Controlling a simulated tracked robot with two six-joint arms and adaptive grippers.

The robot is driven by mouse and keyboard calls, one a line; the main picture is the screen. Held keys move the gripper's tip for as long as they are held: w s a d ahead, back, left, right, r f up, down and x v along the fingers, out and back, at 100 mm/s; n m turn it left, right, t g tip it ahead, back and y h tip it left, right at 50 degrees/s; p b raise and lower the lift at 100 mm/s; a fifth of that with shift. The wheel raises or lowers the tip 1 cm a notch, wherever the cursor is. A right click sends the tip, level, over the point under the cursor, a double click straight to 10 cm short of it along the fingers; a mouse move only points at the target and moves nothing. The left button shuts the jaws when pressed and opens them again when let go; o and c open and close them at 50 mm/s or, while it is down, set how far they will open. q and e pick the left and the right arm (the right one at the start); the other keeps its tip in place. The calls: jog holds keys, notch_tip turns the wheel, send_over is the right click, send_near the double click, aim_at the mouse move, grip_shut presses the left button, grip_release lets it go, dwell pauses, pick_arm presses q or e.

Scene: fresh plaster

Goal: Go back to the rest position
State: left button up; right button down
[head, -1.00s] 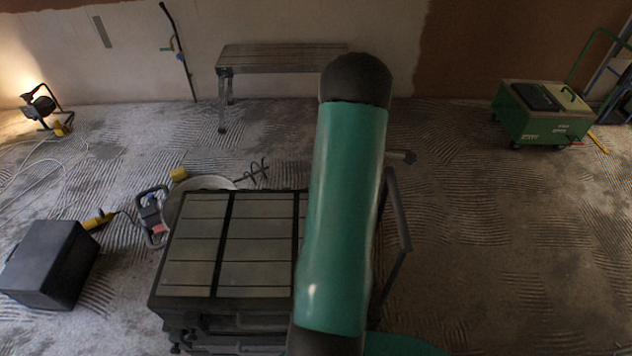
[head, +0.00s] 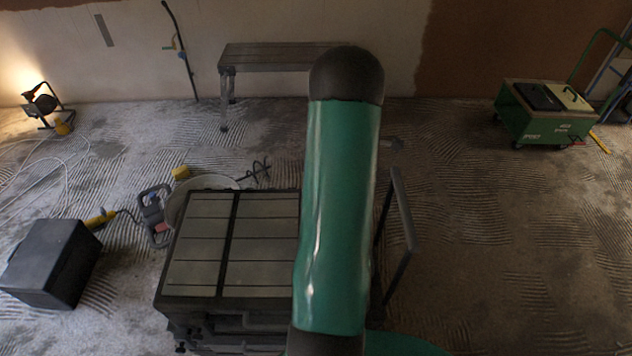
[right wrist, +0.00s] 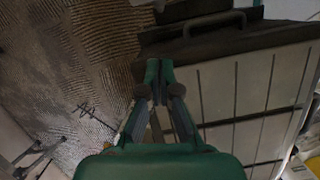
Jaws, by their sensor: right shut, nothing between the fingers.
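My right arm shows in the head view as a thick green link with a dark rounded joint, standing in front of the right part of the tool cart (head: 200,245). Its gripper is hidden in that view. In the right wrist view my right gripper (right wrist: 158,68) is shut with nothing between its fingers. It points toward the dark edge of the cart, whose pale slatted top (right wrist: 245,90) lies to the right in that view. I cannot tell the gap between fingertips and cart. My left gripper is not in view.
A dark box (head: 50,262) lies on the floor at left, near a mixer (head: 155,215) and a bucket (head: 195,190). A work lamp (head: 42,104), a bench (head: 280,58) and a green wheeled box (head: 545,112) stand farther back.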

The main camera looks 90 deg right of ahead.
jog(key=v, duration=0.7)
